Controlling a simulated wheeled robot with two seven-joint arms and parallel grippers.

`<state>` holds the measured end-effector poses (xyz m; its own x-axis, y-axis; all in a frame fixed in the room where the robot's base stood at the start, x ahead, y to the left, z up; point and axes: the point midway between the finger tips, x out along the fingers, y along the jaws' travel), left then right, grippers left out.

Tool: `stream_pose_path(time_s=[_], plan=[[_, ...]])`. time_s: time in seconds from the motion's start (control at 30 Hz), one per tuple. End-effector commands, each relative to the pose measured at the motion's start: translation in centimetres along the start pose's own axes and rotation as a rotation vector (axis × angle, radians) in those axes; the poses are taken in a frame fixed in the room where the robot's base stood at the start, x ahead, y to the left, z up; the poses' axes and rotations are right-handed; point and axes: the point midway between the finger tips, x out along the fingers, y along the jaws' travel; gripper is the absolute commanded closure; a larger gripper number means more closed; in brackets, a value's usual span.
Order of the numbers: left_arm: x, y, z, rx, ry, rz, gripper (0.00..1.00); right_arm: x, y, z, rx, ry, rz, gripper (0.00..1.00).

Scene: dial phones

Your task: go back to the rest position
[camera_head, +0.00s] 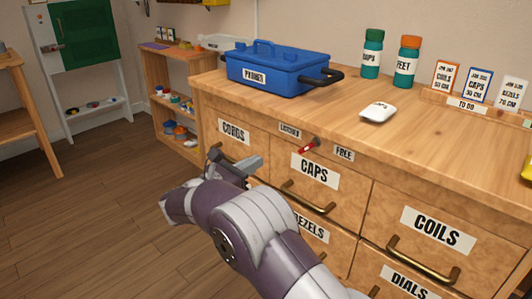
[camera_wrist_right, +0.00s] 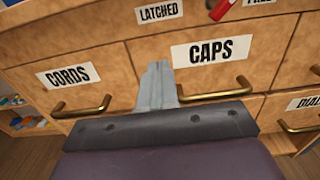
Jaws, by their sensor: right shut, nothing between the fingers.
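My right gripper (camera_head: 246,163) is shut and empty in front of the wooden drawer cabinet (camera_head: 365,205). In the right wrist view its closed fingers (camera_wrist_right: 157,88) point at the cabinet front, between the CORDS label (camera_wrist_right: 68,76) and the CAPS label (camera_wrist_right: 212,51). In that view the fingers overlap the left end of the CAPS drawer's brass handle (camera_wrist_right: 215,94). I cannot tell whether they touch it. My right arm covers part of the lower drawers in the head view. My left gripper is not in view.
On the cabinet top stand a blue PHONES box (camera_head: 275,70), two green bottles (camera_head: 372,55), a white item (camera_head: 377,112) and several cards (camera_head: 479,90). A shelf (camera_head: 155,95) stands behind left. The floor (camera_head: 90,225) at left is clear.

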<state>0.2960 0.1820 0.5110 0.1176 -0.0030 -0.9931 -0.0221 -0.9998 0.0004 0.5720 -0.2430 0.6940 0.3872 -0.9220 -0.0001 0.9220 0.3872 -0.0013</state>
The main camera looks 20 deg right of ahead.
Motion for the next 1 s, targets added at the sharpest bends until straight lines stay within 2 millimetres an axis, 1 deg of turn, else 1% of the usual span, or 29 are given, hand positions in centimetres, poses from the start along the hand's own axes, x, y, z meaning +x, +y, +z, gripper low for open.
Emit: stream_pose_path(time_s=[0.03, 0.1, 0.2, 0.37, 0.43, 0.47, 0.53, 0.57, 0.6, 0.63, 0.67, 0.7, 0.73, 0.77, 0.8, 0.87, 0.9, 0.97, 1.0], plan=[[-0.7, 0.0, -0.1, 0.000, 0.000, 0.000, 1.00, -1.0, 0.1, 0.4, -0.001, 0.000, 0.003, 1.00], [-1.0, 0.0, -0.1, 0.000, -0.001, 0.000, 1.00, -2.1, 0.1, 0.3, 0.000, 0.000, 0.003, 1.00], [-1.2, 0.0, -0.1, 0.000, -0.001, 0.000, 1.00, -3.2, 0.0, 0.1, 0.000, 0.001, 0.000, 1.00], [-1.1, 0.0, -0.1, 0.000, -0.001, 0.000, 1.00, -3.7, 0.0, -0.1, -0.003, 0.000, 0.000, 1.00], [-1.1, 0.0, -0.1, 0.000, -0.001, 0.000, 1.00, -3.7, 0.1, -0.2, -0.053, 0.004, 0.005, 1.00], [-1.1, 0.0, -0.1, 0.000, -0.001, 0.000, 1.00, -3.7, 0.5, -0.4, -0.105, 0.016, 0.025, 1.00], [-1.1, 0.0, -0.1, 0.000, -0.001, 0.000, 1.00, -4.0, 3.2, -1.6, -0.331, 0.027, 0.177, 1.00], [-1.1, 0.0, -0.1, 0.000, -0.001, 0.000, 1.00, -4.5, 4.9, -2.7, -0.492, 0.009, 0.288, 1.00], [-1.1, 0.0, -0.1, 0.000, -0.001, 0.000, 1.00, -5.9, 7.3, -4.2, -0.748, -0.049, 0.473, 1.00], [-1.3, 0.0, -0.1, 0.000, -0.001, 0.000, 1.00, -7.3, 8.8, -5.3, -0.961, -0.121, 0.628, 1.00], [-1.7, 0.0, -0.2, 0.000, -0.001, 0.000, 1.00, -8.9, 9.7, -6.3, -1.185, -0.218, 0.786, 1.00], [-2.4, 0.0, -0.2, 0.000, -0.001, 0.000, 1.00, -11.3, 9.8, -7.8, -1.483, -0.381, 0.997, 1.00], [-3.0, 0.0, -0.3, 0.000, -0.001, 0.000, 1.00, -13.1, 8.9, -9.0, -1.698, -0.525, 1.154, 1.00], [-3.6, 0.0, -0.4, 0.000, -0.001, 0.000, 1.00, -14.7, 7.1, -10.2, -1.898, -0.687, 1.308, 1.00], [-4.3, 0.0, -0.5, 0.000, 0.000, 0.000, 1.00, -16.5, 3.8, -11.6, -2.118, -0.908, 1.498, 1.00], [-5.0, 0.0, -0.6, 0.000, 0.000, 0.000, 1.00, -18.1, -1.7, -13.0, -2.328, -1.202, 1.731, 1.00], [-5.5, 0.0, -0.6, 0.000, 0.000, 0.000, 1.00, -18.5, -5.2, -13.5, 2.128, 1.204, -1.642, 1.00], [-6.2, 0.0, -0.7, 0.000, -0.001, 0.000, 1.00, -18.8, -10.3, -13.6, 1.873, 1.193, -1.536, 1.00], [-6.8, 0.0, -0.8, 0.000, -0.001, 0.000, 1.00, -18.8, -13.6, -13.3, 1.732, 1.178, -1.484, 1.00]])
